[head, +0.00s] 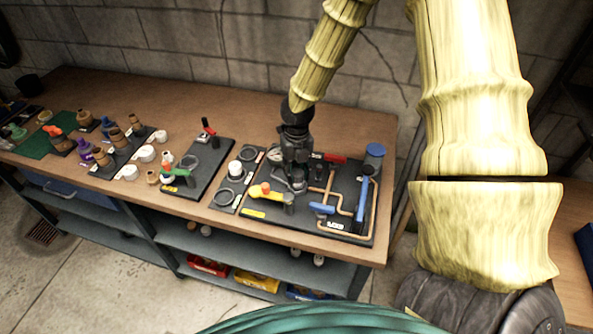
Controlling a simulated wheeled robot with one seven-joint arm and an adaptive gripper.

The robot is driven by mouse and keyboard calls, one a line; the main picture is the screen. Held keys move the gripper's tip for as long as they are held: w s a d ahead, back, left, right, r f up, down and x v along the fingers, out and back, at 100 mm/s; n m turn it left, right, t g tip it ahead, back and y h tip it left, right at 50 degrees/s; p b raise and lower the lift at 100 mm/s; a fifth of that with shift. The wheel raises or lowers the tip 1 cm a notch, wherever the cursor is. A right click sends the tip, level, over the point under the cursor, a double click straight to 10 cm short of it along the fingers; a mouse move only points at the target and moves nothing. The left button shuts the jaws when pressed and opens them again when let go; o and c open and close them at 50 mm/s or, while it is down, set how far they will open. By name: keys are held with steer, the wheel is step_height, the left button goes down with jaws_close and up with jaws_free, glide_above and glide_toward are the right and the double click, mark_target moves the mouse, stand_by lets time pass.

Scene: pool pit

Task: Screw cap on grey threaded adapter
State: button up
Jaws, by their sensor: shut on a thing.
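My gripper (297,172) points down over the left middle of the dark pipe board (280,222) on the bench. It is shut on a small grey part (297,185) low between its fingers. The fingers hide most of this part, and I cannot tell whether it is the cap or the grey threaded adapter. I also cannot tell whether it touches a fitting below. A short grey cylinder (289,203) stands on the board just in front of the gripper. A white round cap (235,167) sits on the narrow panel to the left.
Close around the gripper are a yellow valve with an orange knob (263,190), a gauge (275,155), a red lever (333,158), copper pipes (358,212) and a tall blue handle (363,198). Several brown fittings stand at the left (118,138). Bare wood (210,118) lies behind.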

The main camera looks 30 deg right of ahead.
steer(key=shift+s+d+f, duration=0.1)
steer(key=shift+d+f, duration=0.05)
steer(key=shift+f, duration=0.65)
steer(key=shift+w+d+f, duration=0.1)
steer(key=shift+w, duration=0.1)
stand_by(0.3)
steer(key=shift+f, duration=0.55)
stand_by(1.7)
steer(key=shift+a+p, duration=0.2)
steer(key=shift+p, duration=0.1)
stand_by(1.6)
steer(key=o, duration=1.5)
steer(key=shift+r, duration=0.15)
steer(key=shift+r+p, duration=2.85)
steer(key=shift+p, duration=0.55)
